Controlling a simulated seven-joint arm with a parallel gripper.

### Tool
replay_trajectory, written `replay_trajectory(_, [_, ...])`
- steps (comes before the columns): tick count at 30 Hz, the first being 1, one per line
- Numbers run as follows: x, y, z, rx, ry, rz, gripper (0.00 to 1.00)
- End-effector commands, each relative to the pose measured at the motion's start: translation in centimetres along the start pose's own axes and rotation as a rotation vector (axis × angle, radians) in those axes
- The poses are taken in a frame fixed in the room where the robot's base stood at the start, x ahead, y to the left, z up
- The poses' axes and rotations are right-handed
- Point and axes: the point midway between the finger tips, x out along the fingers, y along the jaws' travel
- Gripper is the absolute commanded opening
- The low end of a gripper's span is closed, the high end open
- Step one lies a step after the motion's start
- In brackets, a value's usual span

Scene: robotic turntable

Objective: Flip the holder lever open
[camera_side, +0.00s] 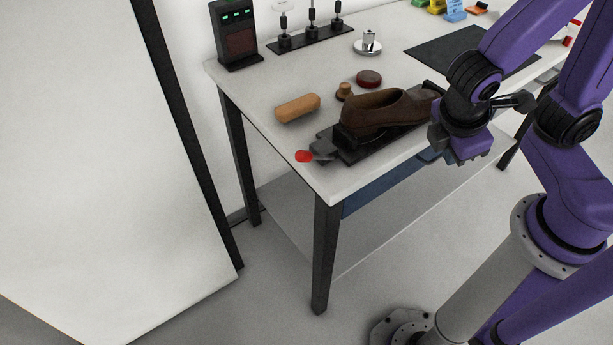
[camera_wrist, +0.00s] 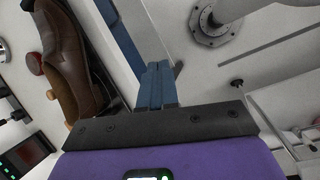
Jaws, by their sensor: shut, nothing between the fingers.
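The holder (camera_side: 350,154) is a black base near the table's front edge in the side view, with a brown shoe (camera_side: 385,110) on it. Its lever (camera_side: 304,156) has a red knob and sticks out at the holder's left end, low by the table edge. My gripper (camera_side: 430,156) is at the holder's right end, in front of the table edge and well apart from the lever. In the wrist view its two blue fingers (camera_wrist: 158,84) lie together, shut and empty. The shoe (camera_wrist: 72,58) shows at left there; I cannot make out the lever.
A tan roller (camera_side: 297,108), a wooden knob (camera_side: 344,91) and a dark red tin (camera_side: 368,78) lie behind the holder. A black device (camera_side: 233,36) and a rack (camera_side: 311,38) stand at the back. The space in front of the table's left corner is free.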

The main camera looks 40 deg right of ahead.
Motion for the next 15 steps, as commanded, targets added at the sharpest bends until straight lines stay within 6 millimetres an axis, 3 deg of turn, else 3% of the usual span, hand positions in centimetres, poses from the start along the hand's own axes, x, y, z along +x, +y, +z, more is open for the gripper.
replay_trajectory(15, [1.4, 2.2, -8.1, -0.149, -0.352, 0.46, 0.0])
